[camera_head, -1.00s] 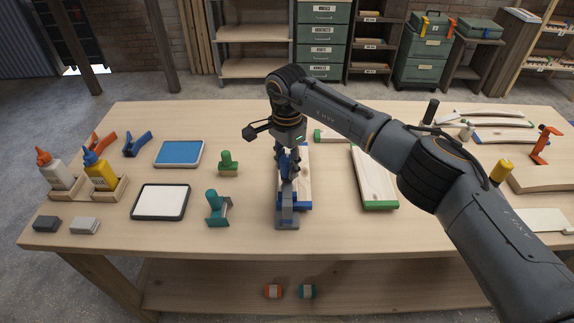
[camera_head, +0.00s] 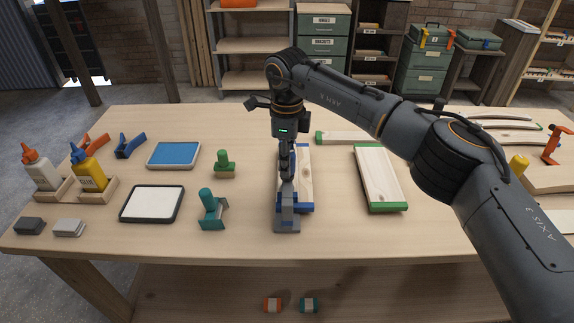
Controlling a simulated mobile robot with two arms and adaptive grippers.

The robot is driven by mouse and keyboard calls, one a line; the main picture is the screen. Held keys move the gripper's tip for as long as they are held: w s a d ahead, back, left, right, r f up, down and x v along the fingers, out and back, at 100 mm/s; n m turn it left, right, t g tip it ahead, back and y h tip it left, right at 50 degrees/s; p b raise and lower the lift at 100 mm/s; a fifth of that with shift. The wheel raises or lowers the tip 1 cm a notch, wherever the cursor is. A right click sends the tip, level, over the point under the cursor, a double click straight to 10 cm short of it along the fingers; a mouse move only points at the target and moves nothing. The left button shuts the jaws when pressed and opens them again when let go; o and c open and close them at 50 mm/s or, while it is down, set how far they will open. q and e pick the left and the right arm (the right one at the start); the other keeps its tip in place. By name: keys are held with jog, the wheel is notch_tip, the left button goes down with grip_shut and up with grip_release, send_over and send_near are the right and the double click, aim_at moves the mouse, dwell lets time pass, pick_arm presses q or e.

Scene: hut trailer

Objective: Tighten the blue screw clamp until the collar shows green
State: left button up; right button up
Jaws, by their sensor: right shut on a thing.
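The blue screw clamp (camera_head: 287,218) stands upright on the bench, its grey-blue foot at the near end of a pale board (camera_head: 304,175) with blue ends. My right gripper (camera_head: 287,172) points straight down over it and is shut on the top of the clamp. The fingers hide the clamp's handle and most of its screw. I cannot make out the collar or its colour. The small green light above the fingers is on my own wrist. My left gripper is not in view.
A teal clamp (camera_head: 212,209) and a green stamp-like tool (camera_head: 224,164) stand to the left. A green-ended board (camera_head: 380,178) lies to the right. Glue bottles (camera_head: 92,172) and trays (camera_head: 153,204) are at far left.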

jog(key=m+b, duration=0.2)
jog(key=m, duration=0.3)
jog(key=shift+m, duration=0.3)
jog(key=m+b, duration=0.1)
jog(key=m, duration=0.4)
jog(key=shift+m, duration=0.3)
jog(key=m+b, duration=0.2)
jog(key=m, duration=0.4)
jog(key=shift+d, duration=0.1)
jog(key=m+b, duration=0.1)
jog(key=m, duration=0.4)
jog(key=shift+m, duration=0.4)
jog(key=o, duration=1.1)
jog(key=shift+o, duration=0.2)
jog(key=shift+r, duration=0.1)
